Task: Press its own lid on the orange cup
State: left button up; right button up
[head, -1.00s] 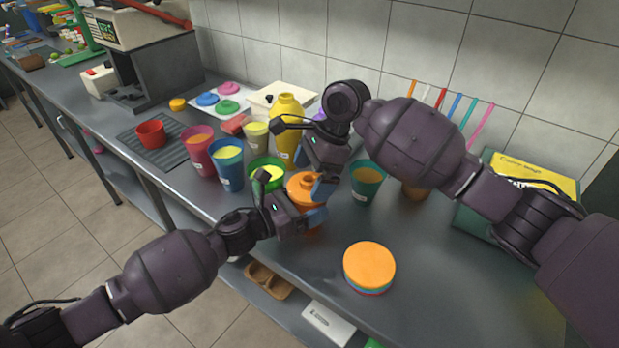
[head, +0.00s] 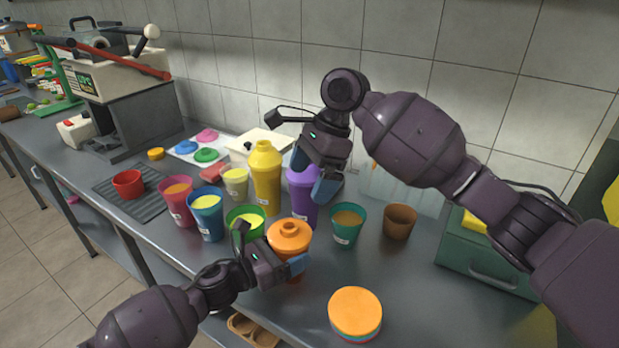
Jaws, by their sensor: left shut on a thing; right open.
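The orange cup (head: 296,279) stands on the steel counter, mostly hidden behind my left gripper. Its orange lid (head: 289,236), with a round knob, sits on top and looks about level; I cannot tell whether it is fully seated. My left gripper (head: 288,267) is shut on the cup below the lid. My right gripper (head: 315,176) is open and empty, above and behind the orange lid and apart from it.
A green cup (head: 246,217) stands close to the left of the orange cup, a teal cup (head: 347,226) to the right. A yellow bottle (head: 266,178) stands behind. A brown cup (head: 398,221) is farther right. A stack of round discs (head: 355,314) lies in front, with clear counter to its right.

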pick_arm(q)
jog(key=o, duration=1.2)
jog(key=v, duration=1)
jog(key=shift+s+a, duration=0.25)
jog(key=shift+a, duration=0.05)
jog(key=shift+a, duration=0.15)
